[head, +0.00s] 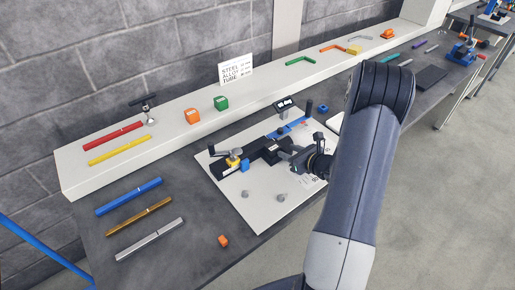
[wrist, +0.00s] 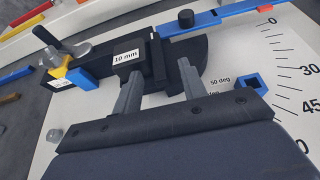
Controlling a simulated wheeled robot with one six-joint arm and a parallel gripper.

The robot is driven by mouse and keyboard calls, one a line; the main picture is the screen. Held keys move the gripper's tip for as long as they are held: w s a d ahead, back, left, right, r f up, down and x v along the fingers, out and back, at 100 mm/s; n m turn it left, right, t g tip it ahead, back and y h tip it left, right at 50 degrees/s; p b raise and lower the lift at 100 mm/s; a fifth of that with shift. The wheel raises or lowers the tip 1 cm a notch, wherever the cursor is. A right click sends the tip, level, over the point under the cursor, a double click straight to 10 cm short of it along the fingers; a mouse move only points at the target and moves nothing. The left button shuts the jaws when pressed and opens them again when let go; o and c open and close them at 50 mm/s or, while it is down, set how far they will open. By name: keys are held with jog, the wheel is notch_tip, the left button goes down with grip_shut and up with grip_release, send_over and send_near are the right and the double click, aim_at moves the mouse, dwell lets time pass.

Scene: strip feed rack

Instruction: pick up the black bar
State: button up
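A black fixture (head: 262,152) lies on the white board, with a yellow and blue piece at its left end. In the wrist view its black body (wrist: 199,50) carries a block labelled 10 mm (wrist: 127,60). No loose black bar shows clearly apart from this fixture; I cannot tell whether one of its black parts is the bar. My gripper (head: 292,156) is over the right part of the board, close to the fixture. In the wrist view my gripper (wrist: 160,80) has its two grey fingers apart, just in front of the fixture, with nothing clearly held. Contact cannot be told.
The white board (head: 252,208) has printed angle marks and small grey pegs. Blue (head: 128,197), brown (head: 138,215) and silver (head: 150,239) bars lie at left. A raised white shelf (head: 165,135) runs behind, with red and yellow bars. An orange cube (head: 223,241) sits near the front edge.

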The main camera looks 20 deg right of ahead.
jog(key=shift+c, duration=0.4)
grip_shut()
